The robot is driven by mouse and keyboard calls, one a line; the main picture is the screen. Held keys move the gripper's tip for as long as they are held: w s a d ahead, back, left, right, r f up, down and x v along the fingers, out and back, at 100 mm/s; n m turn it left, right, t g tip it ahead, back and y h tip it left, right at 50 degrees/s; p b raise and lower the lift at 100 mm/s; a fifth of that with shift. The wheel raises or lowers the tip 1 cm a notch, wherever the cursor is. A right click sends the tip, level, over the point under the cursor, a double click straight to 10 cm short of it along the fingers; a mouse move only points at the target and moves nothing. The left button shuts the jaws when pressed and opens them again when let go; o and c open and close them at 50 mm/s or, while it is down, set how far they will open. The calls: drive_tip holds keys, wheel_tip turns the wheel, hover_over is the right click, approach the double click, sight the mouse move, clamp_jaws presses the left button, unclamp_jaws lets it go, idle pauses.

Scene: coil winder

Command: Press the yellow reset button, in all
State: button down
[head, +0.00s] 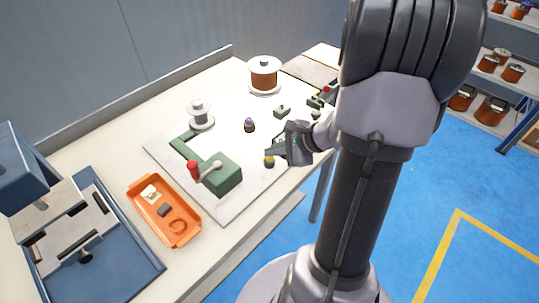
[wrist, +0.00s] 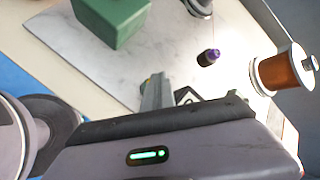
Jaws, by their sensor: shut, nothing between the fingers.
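The yellow button (head: 269,160) is a small yellowish piece near the front right edge of the light grey plate. Only a sliver of yellow (wrist: 147,80) shows in the wrist view, beside the fingertips, which hide most of it. My gripper (head: 271,152) is shut and empty, its fingertips right at the button in the head view. In the wrist view the fingers (wrist: 154,92) point at the plate. I cannot tell whether they touch the button or whether it is pressed down.
A green box with a red-knobbed crank (head: 221,175) stands left of the gripper. A purple-topped piece (head: 249,125) and a grey spool (head: 200,115) stand behind. A copper spool (head: 264,75) is at the back. An orange tray (head: 164,210) lies front left.

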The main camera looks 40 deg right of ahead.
sight(273, 158)
drive_tip(key=shift+r+p, duration=0.65)
drive_tip(key=shift+r, duration=0.3)
wheel_tip(273, 158, up, 5)
drive_tip(key=p, duration=0.3)
drive_tip(key=shift+p, duration=0.35)
